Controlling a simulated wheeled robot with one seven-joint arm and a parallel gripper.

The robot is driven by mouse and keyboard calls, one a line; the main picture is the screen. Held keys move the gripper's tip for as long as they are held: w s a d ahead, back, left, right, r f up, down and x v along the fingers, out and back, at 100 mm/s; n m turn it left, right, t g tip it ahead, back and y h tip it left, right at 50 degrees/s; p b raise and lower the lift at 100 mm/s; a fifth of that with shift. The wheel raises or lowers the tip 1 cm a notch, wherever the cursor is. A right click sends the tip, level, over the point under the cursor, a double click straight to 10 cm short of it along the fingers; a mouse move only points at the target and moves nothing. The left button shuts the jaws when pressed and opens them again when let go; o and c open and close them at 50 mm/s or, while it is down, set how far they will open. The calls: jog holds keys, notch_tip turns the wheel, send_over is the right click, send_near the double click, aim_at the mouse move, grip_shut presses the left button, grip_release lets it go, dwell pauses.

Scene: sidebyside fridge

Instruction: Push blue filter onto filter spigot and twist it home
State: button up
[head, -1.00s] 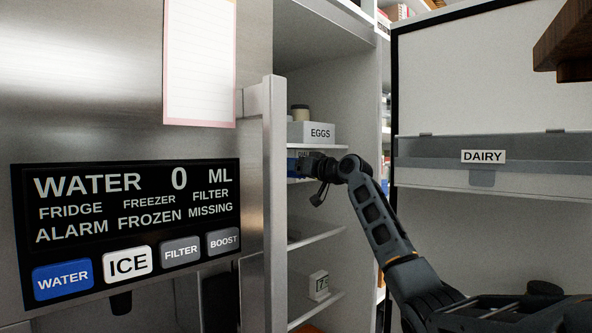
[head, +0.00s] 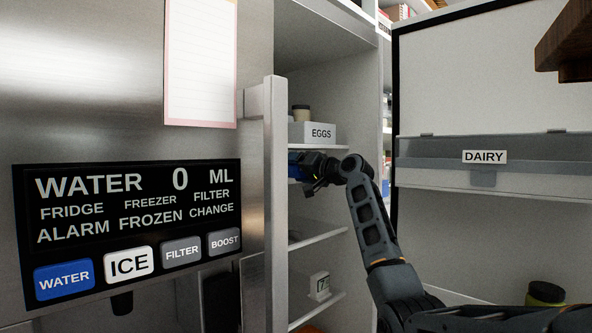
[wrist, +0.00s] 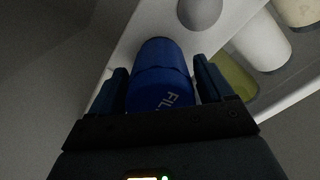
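The blue filter (wrist: 160,72) sits between the two fingers of my gripper (wrist: 160,88) in the wrist view, with part of its white "FIL" lettering showing. The fingers lie along both its sides and appear shut on it. In the head view only a small blue end of the filter (head: 294,163) shows, beside my gripper (head: 308,168) inside the open fridge, just under the egg shelf. The filter spigot is hidden in both views. The door panel (head: 128,228) reads "FILTER CHANGE" and "WATER 0 ML".
An EGGS box (head: 312,132) stands on the shelf just above my gripper. The fridge's vertical handle (head: 274,190) is close on the left. The open door with the DAIRY bin (head: 485,157) is on the right. Lower shelves (head: 318,238) have free room.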

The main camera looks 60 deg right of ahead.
jog(key=shift+o, duration=0.9)
jog(key=b+v, duration=0.2)
jog(key=v, duration=0.5)
jog(key=shift+s+a, duration=0.15)
jog(key=shift+s, duration=0.2)
